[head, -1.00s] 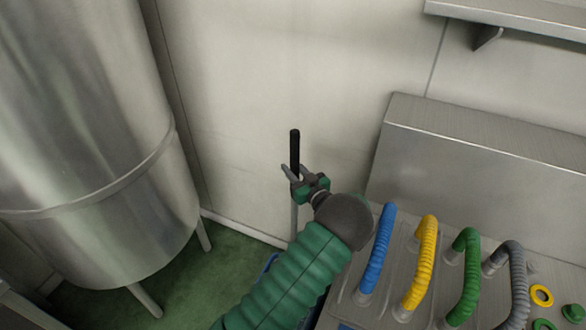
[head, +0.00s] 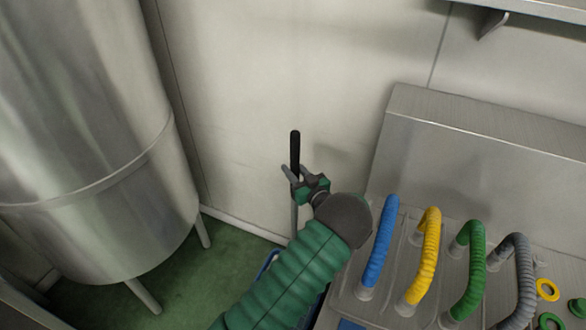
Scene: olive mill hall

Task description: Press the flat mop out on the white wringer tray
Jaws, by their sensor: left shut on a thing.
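The mop's upright pole shows with a black grip (head: 295,150) on top and a grey shaft (head: 294,218) below. My left gripper (head: 296,178) is shut on the pole just under or at the lower end of the black grip. The mop's flat head is hidden behind my left arm. A small piece of a blue thing (head: 268,262) shows on the floor beside my arm; I cannot tell what it is. The white wringer tray cannot be made out. My right gripper is not in view.
A large steel tank (head: 90,150) on legs stands at the left. A steel counter (head: 400,310) at the right carries blue, yellow, green and grey curved hoses and several coloured rings (head: 547,290). A steel shelf (head: 540,12) hangs above. Green floor (head: 215,270) is open between tank and counter.

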